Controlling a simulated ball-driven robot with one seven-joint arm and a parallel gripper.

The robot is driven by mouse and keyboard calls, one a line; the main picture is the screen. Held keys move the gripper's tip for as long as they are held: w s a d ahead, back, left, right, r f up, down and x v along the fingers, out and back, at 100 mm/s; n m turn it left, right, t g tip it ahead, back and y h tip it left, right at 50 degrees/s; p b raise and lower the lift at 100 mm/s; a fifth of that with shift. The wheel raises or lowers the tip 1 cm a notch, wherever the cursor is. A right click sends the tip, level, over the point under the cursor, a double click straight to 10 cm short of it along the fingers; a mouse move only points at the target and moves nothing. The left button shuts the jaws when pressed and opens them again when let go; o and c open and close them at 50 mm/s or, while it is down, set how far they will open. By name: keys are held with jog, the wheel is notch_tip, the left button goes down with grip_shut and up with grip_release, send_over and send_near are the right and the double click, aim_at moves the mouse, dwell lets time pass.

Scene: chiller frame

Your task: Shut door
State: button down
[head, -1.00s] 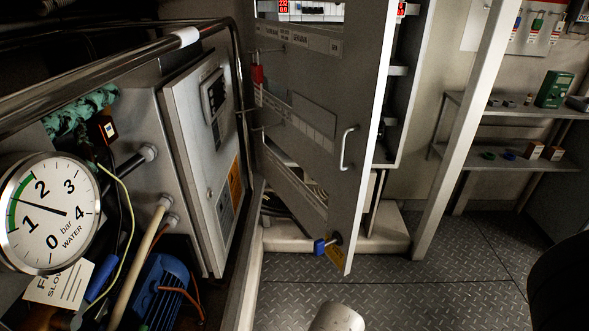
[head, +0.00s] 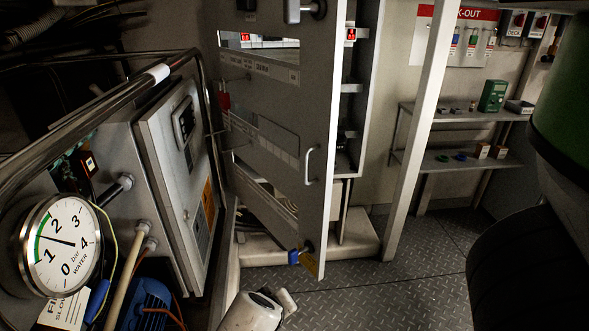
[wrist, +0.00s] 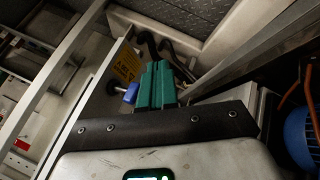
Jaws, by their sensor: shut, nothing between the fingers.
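The door (head: 270,140) is a tall grey panel with slots and labels, standing ajar from the pale cabinet frame (head: 362,105) behind it. In the wrist view the door's lower corner (wrist: 106,80) shows with a yellow label and the blue knob (wrist: 131,92). My gripper (wrist: 156,70) has teal fingers, shut and empty, appearing right beside the knob. Contact cannot be told. The fingers do not show clearly in the head view.
A grey control box (head: 175,180) with a pressure gauge (head: 60,245), pipes and a blue motor (head: 145,305) crowd the left. A white post (head: 418,130) stands right of the door. Shelves (head: 460,165) are farther right. The chequered floor (head: 400,285) is open in front.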

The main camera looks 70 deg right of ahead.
jog(key=w+d+r+m+g+h+p, duration=0.1)
jog(key=w+d+r+m+h, duration=0.2)
jog(key=r, duration=0.4)
jog(key=d+r+m+g+h+p, duration=0.1)
jog(key=d+r+m+g+h, duration=0.2)
jog(key=r, duration=0.4)
jog(key=m+g+h+p, duration=0.2)
jog(key=m+g+h, duration=0.15)
jog(key=m, duration=0.55)
send_near(305, 168)
jog(key=shift+y, duration=0.35)
jog(key=x, duration=0.4)
jog(key=p+x, duration=0.1)
jog(key=x, duration=0.1)
jog(key=shift+d+r, duration=0.25)
jog(key=shift+d, duration=0.2)
jog(key=shift+s, duration=0.1)
